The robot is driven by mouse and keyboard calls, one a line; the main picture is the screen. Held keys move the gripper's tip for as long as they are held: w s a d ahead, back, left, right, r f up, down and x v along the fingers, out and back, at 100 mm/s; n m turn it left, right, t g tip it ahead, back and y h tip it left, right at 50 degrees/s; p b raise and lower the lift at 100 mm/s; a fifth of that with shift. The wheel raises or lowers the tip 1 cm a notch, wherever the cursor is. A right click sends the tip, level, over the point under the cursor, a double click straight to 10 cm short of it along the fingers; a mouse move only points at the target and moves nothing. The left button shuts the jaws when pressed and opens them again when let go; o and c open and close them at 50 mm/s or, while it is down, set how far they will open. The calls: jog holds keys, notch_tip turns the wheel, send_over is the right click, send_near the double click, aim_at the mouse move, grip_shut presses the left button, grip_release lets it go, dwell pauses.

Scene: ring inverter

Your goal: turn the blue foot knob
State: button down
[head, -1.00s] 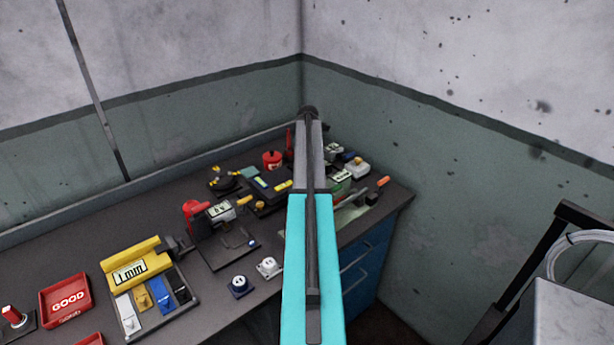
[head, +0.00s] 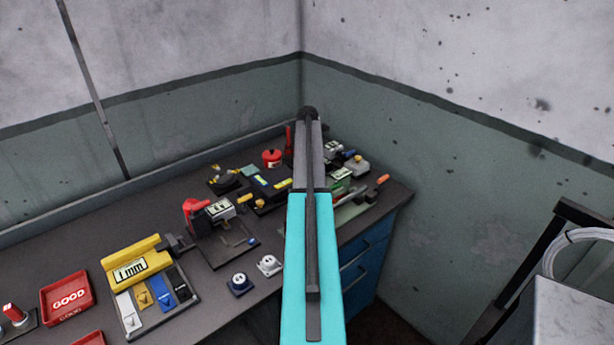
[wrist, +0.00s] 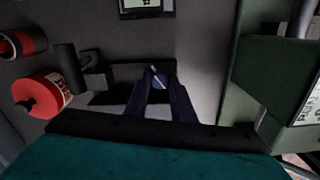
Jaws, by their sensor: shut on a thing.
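In the wrist view, a small round blue knob (wrist: 160,80) with a pale mark across it sits between the tips of my gripper (wrist: 158,74). My two dark fingers are shut on it from both sides, and they cover part of its rim. A dark block-shaped body lies around and behind the knob. In the head view my arm covers my gripper and the knob it holds.
In the wrist view a red canister (wrist: 42,94) stands left, and a green device (wrist: 268,75) stands close on the right. In the head view, the bench holds a yellow 1mm gauge (head: 130,267), a red GOOD tray (head: 66,292) and several other instruments.

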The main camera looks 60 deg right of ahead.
jog(key=shift+w+m, duration=0.15)
jog(key=shift+m, duration=0.15)
jog(key=shift+d+r+m+b, duration=0.15)
jog(key=shift+m+b, duration=0.7)
jog(key=shift+m, duration=1.55)
jog(key=c, duration=1.5)
grip_release()
jog(key=shift+f, duration=0.2)
jog(key=shift+a+r, duration=0.1)
jog(key=shift+a, duration=0.1)
jog(key=shift+d+r+p, duration=0.2)
jog(key=shift+r+p, duration=1.7)
jog(key=shift+r, duration=2.2)
